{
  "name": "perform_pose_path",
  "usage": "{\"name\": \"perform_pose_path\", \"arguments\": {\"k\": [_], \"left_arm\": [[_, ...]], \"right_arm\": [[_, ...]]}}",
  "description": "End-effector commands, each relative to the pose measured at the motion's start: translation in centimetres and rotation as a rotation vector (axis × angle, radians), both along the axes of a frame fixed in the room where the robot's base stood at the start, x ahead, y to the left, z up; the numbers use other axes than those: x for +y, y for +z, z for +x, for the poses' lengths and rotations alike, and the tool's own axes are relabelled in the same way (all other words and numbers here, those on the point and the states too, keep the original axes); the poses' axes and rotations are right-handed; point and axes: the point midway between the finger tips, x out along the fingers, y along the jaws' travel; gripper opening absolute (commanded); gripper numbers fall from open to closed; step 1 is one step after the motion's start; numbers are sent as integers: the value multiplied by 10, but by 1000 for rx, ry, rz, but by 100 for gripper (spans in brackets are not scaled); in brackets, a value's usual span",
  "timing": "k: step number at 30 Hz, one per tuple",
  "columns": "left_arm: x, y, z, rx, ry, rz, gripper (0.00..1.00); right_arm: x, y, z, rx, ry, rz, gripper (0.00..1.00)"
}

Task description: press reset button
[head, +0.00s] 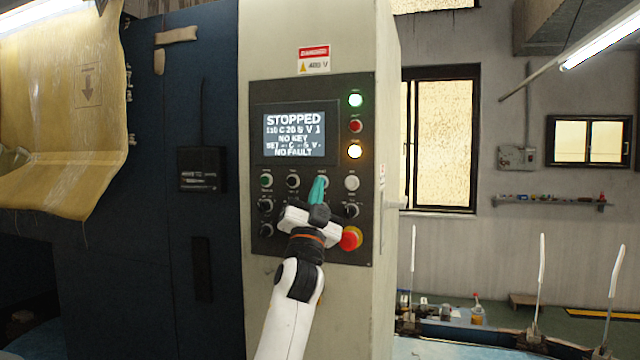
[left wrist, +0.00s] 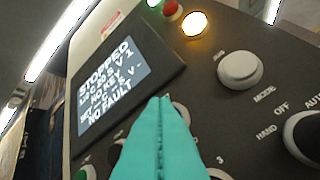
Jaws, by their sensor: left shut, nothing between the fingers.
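The control panel (head: 261,88) is a dark plate on a pale cabinet. My left gripper (head: 318,183) has teal fingers, pressed together and empty, pointing up at the upper button row. In the left wrist view, the closed fingertips (left wrist: 161,102) cover most of a round button (left wrist: 181,110) just behind them. I cannot tell whether they touch it. A pale round button (head: 351,183) is just right of the fingers; it also shows in the left wrist view (left wrist: 240,68). The button labels are too small or hidden, so I cannot read which is reset. My right gripper is not in view.
The screen (head: 294,132) reads STOPPED, NO KEY and NO FAULT. Green (head: 355,100), red (head: 355,126) and lit amber (head: 355,151) lamps are beside it. A red emergency stop (head: 350,239) stands out close to the right of my left wrist. Several black knobs surround the gripper.

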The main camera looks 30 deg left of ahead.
Motion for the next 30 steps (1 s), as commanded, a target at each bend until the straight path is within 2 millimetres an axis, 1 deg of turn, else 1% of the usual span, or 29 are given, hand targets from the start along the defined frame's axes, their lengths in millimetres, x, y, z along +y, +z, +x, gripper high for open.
{"name": "perform_pose_path", "arguments": {"k": [9,20,23,30], "left_arm": [[-4,-1,-14,1,0,1,0],[-4,-1,-16,1,0,1,0],[-5,0,-23,2,2,2,0],[-11,0,-46,1,0,1,0]], "right_arm": [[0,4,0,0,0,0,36],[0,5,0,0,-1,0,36],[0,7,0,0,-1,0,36],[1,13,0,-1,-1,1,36]]}}
